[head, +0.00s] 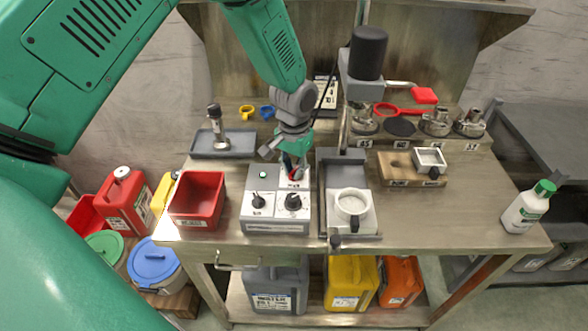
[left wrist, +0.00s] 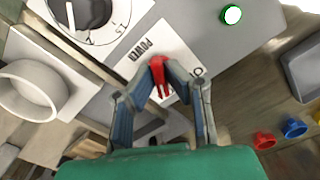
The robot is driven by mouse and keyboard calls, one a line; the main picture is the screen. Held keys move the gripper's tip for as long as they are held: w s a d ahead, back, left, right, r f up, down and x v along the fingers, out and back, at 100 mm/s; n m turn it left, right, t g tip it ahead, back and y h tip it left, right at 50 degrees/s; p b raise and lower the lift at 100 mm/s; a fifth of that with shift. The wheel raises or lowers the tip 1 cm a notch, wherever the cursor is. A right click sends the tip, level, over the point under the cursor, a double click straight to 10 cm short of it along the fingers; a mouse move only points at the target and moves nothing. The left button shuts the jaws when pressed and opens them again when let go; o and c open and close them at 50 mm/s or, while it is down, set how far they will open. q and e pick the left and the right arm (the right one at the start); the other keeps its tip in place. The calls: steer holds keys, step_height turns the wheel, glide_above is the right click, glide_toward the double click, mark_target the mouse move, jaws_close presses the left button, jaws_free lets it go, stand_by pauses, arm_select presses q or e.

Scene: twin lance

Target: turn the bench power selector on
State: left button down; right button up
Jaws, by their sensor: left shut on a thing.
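The bench power selector is a red lever (left wrist: 160,80) on a white plate marked POWER (left wrist: 142,50) in the left wrist view. The plate sits on the back right of a grey control box (head: 276,227). My left gripper (left wrist: 160,68) is shut on the red lever, with its fingertips around it from above. In the head view my left gripper (head: 293,171) mostly hides the lever. A green lamp (head: 263,174) on the box looks lit, also in the left wrist view (left wrist: 232,14). The lever's exact angle is hard to tell. My right gripper is not in view.
Two black knobs (head: 292,202) sit at the box's front. A red bin (head: 197,199) stands left of the box. A stand with a white cup (head: 352,204) stands close on its right, below a black-topped column (head: 368,54).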

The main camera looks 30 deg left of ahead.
mark_target(295, 168)
arm_select(q)
steer(key=c, duration=1.6)
jaws_free()
steer(key=shift+w+r, duration=0.1)
steer(key=shift+w, duration=0.3)
steer(key=shift+s+r, duration=0.1)
steer(key=r, duration=1.1)
steer(key=shift+w+r, duration=0.2)
